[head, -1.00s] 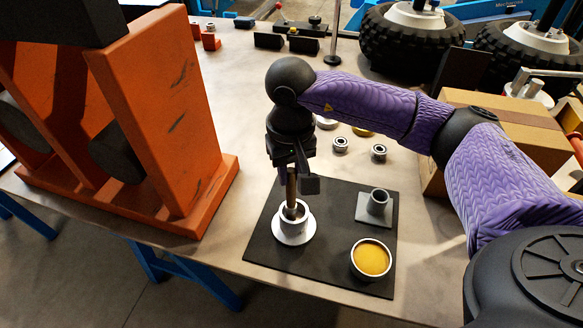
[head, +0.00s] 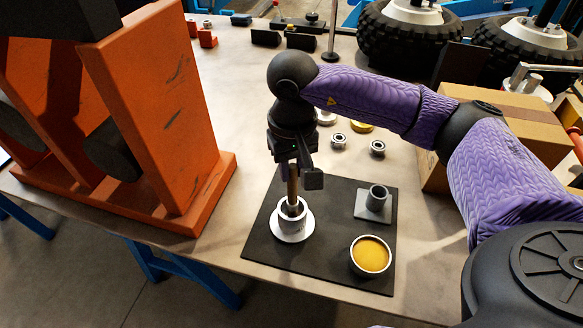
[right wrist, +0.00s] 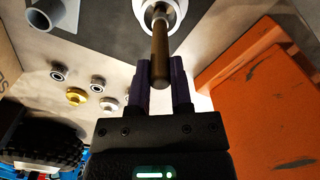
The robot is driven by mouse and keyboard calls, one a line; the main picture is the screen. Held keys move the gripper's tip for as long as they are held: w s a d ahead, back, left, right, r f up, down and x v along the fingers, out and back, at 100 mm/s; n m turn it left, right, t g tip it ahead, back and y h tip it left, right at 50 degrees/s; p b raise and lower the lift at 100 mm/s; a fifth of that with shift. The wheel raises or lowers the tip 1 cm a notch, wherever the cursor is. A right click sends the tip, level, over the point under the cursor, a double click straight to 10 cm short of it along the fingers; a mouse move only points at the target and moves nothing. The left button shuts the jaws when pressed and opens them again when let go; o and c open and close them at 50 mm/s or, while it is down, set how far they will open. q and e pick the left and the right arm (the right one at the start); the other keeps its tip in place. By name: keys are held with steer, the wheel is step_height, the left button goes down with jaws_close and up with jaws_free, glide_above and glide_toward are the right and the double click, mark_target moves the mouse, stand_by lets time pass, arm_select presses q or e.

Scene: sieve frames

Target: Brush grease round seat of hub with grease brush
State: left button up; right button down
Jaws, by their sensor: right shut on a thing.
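The hub (head: 292,227) is a pale metal ring with a wide flange, standing on a black mat (head: 330,258). My right gripper (head: 293,170) is above it, pointing down and shut on the grease brush (head: 292,186). The brush has a brown handle and stands nearly upright, its lower end inside the hub's opening; the bristles are hidden there. In the right wrist view the brush handle (right wrist: 160,55) runs between the fingers to the hub (right wrist: 172,8) at the top edge. A round tin of yellow grease (head: 370,256) sits at the mat's front right. My left gripper is not in view.
A grey holder with an upright tube (head: 376,203) stands on the mat's right side. Small bearings (head: 377,148) lie behind the mat. A large orange frame (head: 150,120) stands at left, a cardboard box (head: 510,125) at right.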

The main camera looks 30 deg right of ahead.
step_height(320, 180, up, 7)
steer(key=p, duration=0.4)
steer(key=shift+r+p, duration=0.1)
steer(key=shift+p, duration=0.3)
stand_by(0.4)
